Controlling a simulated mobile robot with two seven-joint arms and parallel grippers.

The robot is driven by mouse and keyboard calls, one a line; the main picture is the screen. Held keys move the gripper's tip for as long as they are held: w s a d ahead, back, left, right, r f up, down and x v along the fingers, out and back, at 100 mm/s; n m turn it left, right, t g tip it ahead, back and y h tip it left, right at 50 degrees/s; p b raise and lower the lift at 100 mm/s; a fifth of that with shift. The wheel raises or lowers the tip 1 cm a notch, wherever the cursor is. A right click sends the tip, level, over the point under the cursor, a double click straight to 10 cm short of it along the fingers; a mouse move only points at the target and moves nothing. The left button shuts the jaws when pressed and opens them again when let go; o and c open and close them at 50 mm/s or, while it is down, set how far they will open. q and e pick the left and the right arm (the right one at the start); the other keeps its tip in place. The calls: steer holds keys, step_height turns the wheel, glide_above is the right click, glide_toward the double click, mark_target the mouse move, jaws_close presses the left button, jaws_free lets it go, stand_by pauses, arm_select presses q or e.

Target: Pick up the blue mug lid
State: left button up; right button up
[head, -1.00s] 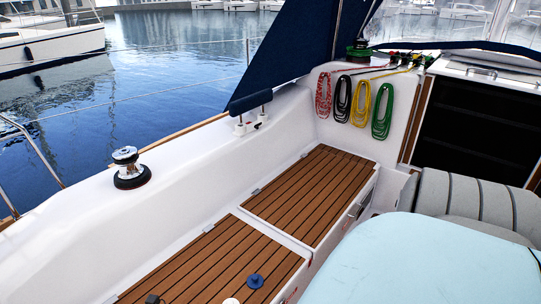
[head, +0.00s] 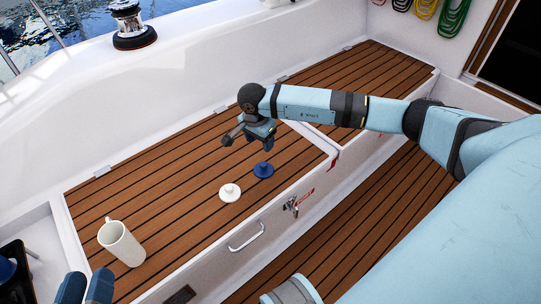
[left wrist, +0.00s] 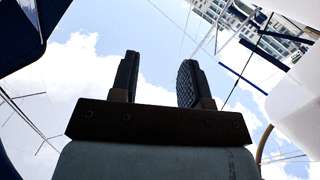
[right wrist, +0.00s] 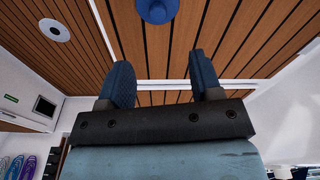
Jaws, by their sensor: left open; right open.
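The blue mug lid (head: 264,170) is a round disc with a raised knob. It lies knob up on the slatted wooden bench. It also shows at the top of the right wrist view (right wrist: 157,9), beyond my fingertips. My right gripper (head: 250,138) is open and empty, above the bench and a little behind the lid in the head view, apart from it. My left gripper (head: 85,286) is open at the lower left edge of the head view, fingers up. The left wrist view shows only sky between its fingers (left wrist: 157,80).
A white lid (head: 230,192) lies close to the blue lid, at its lower left. A cream mug (head: 122,244) stands further left on the bench. A metal handle (head: 246,237) is on the bench front. A winch (head: 130,25) stands on the white coaming.

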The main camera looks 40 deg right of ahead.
steer(key=b, duration=0.2)
glide_above(264, 164)
steer(key=f, duration=0.6)
steer(key=shift+a+f, duration=0.3)
steer(key=shift+a, duration=0.1)
steer(key=shift+f+b, duration=0.35)
steer(key=shift+f, duration=0.35)
steer(key=f+b, duration=0.1)
steer(key=f, duration=0.2)
steer(key=f+b, duration=0.1)
steer(key=shift+d+f+b, duration=0.2)
steer(key=shift+d+b, duration=0.1)
steer(key=shift+r, duration=0.1)
arm_select(q)
steer(key=w+f+m, duration=0.1)
steer(key=w+a+f+m, duration=0.1)
steer(key=shift+f+m+h, duration=0.2)
steer(key=shift+m+h, duration=0.1)
steer(key=shift+m, duration=0.1)
arm_select(e)
steer(key=c, duration=1)
